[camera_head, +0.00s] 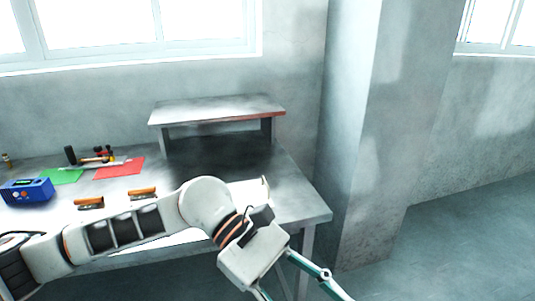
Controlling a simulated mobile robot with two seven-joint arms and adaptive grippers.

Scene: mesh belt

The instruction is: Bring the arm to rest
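My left arm (130,230) comes in from the left and stretches across the front of the workbench. My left gripper (300,288) hangs in front of the bench's right part, pointing down and to the right. Its two fingers are spread apart with nothing visible between them. The fingertips run to or past the bottom edge of the picture. My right arm and gripper are not in view.
The workbench (305,205) carries a raised shelf (215,108), a blue device (27,191), a green sheet (62,176), a red sheet (120,169), hand tools and two orange-brown items (142,193). A concrete pillar (375,130) stands right of it. The floor at right is clear.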

